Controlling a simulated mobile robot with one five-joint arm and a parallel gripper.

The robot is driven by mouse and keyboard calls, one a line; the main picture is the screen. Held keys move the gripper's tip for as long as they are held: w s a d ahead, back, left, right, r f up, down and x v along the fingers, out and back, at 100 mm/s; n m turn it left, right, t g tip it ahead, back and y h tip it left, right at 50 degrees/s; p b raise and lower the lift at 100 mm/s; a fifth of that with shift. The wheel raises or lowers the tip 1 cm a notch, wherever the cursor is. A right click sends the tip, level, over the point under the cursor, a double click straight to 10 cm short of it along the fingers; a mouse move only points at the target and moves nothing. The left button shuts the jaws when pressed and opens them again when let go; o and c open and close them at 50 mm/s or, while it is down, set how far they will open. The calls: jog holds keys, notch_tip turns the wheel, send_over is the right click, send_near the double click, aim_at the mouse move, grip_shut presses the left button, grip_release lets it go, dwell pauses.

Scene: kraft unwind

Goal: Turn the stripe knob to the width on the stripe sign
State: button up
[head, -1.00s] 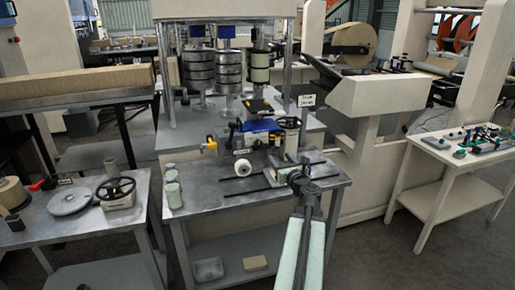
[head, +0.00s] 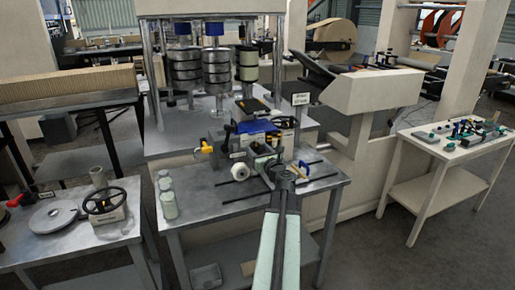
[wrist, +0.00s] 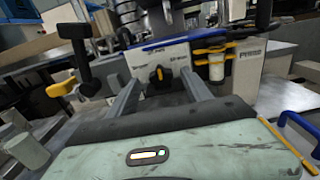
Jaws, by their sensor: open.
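The knob (wrist: 158,76), black with an orange-yellow mark, sits on the front of a white box (wrist: 180,58) in the wrist view. I take it for the stripe knob; the small label beside it is not clearly legible. My gripper (wrist: 160,90) is open, its two fingers either side of the knob's line of sight; I cannot tell how far short of it they are. In the head view my gripper (head: 277,168) reaches over the metal table and hides the knob. A small white sign (head: 301,99) stands on a post behind; its writing is too small to read.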

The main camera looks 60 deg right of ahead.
aim_at(255, 146)
jog(key=shift+x, duration=1.15)
jog(key=shift+s, duration=0.1)
grip_shut()
jog(key=n, duration=0.5)
jog(key=shift+a+n, duration=0.1)
jog(key=shift+n, duration=0.3)
jog(key=n, duration=0.5)
jog(key=shift+a+f+n, duration=0.15)
jog(key=shift+n, duration=0.55)
grip_release()
